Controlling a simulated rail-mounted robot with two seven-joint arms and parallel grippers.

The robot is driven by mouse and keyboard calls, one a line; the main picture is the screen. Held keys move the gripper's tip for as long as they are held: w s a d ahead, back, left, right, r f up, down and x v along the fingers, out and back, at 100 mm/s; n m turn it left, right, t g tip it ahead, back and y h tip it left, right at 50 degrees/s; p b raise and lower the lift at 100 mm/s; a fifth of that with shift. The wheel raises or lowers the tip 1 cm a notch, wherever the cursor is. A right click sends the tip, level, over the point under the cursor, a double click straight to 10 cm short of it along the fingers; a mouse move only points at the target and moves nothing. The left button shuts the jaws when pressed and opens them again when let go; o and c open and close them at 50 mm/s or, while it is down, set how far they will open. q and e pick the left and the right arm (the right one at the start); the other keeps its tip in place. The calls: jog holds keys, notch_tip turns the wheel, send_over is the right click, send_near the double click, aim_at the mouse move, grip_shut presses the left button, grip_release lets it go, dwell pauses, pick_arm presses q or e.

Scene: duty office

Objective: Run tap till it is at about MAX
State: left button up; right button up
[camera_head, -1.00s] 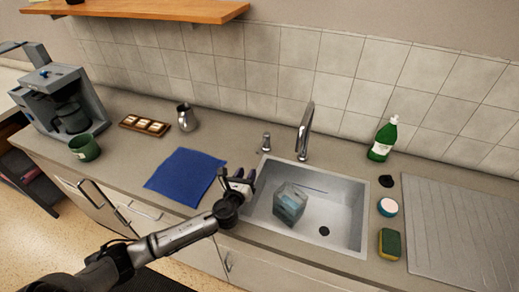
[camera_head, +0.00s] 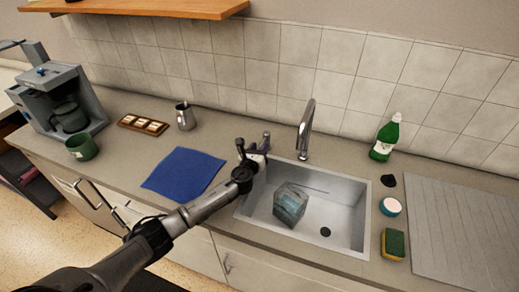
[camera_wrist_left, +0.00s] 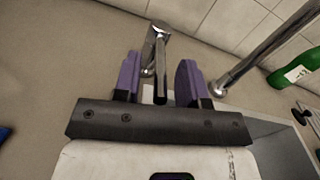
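The chrome tap spout (camera_head: 306,128) stands behind the sink (camera_head: 345,225), and its separate lever (camera_head: 266,139) is to its left. A clear, bluish container (camera_head: 290,204) sits in the sink, left of the drain. Its MAX mark and any water level are too small to read, and I see no stream from the spout. My left gripper (camera_head: 253,149) is at the lever. In the left wrist view, its two purple-padded fingers are apart, with the lever (camera_wrist_left: 160,68) between them; I cannot tell whether they touch it. My right gripper is out of view.
A blue cloth (camera_head: 183,173) lies left of the sink. A green bottle (camera_head: 384,140), a sponge (camera_head: 393,244) and a round white-topped item (camera_head: 390,206) stand to the right, by the ribbed drainer (camera_head: 465,220). A metal jug (camera_head: 184,117) is at the back left.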

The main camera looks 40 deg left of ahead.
pick_arm(q)
jog(key=shift+w+a, duration=0.1)
jog(key=shift+w, duration=0.2)
grip_shut()
dwell(0.5)
